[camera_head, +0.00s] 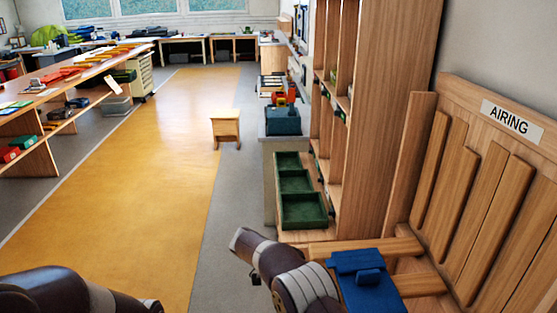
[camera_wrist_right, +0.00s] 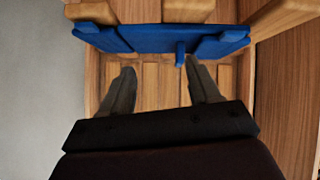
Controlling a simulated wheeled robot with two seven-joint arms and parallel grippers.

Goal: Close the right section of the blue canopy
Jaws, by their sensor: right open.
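The blue canopy (camera_head: 367,288) lies across wooden rails at the lower right of the head view, with a raised blue block on top. In the right wrist view the canopy (camera_wrist_right: 150,39) spans the top as a wide blue panel with seams. A small blue tab (camera_wrist_right: 180,54) hangs from its near edge, close to the right-hand fingertip. My right gripper (camera_wrist_right: 159,66) is open and empty, its fingertips just short of the canopy's edge. The head view shows my right arm, but not its fingers. My left arm shows at the lower left; its gripper is out of frame.
A wooden rack marked AIRING (camera_head: 511,119) stands against the wall at right. Wooden rails (camera_head: 365,246) run beside the canopy. A tall shelf (camera_head: 385,110) and green trays (camera_head: 303,210) stand beyond.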

